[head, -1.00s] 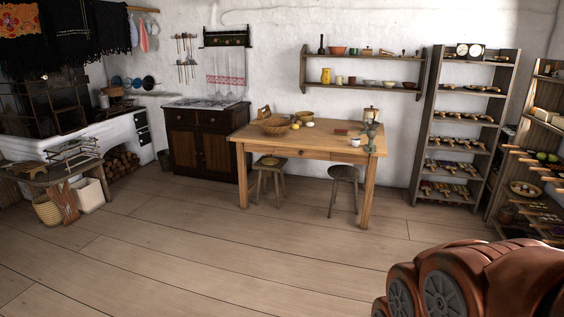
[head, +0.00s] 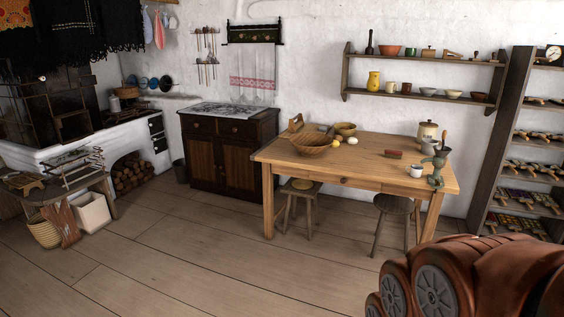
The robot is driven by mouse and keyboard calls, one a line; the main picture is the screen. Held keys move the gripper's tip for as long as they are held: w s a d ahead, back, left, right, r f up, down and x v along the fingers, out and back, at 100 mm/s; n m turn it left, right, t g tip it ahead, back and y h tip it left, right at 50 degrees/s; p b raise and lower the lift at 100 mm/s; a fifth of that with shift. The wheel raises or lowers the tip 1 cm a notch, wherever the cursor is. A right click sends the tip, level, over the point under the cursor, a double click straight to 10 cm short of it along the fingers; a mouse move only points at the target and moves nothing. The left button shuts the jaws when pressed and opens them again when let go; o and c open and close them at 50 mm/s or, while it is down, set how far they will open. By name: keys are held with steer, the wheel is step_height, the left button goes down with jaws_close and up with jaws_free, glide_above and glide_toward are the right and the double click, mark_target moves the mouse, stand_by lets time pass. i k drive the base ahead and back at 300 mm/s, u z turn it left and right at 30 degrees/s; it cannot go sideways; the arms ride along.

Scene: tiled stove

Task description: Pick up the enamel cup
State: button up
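A small white cup (head: 416,171), which looks like the enamel cup, stands upright near the right front part of the wooden table (head: 330,167). A green-grey metal grinder (head: 437,172) stands just to its right. Two small mugs, one cream (head: 390,87) and one dark (head: 406,88), also stand on the wall shelf. My gripper is not in view; only a reddish-brown part of my arm shows at the lower right.
A wooden basket (head: 312,145), a bowl (head: 346,130), a red-brown block (head: 393,154) and a lidded canister (head: 427,132) are on the table. Stools (head: 397,204) stand beneath it. The floor (head: 220,265) in front is clear. A tall shelf rack (head: 497,140) stands at the right.

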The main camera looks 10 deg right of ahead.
mark_target(416, 171)
steer(key=z, duration=0.05)
steer(key=i, duration=1.95)
steer(key=z, duration=0.6)
steer(key=i, duration=2.15)
steer(key=z, duration=0.3)
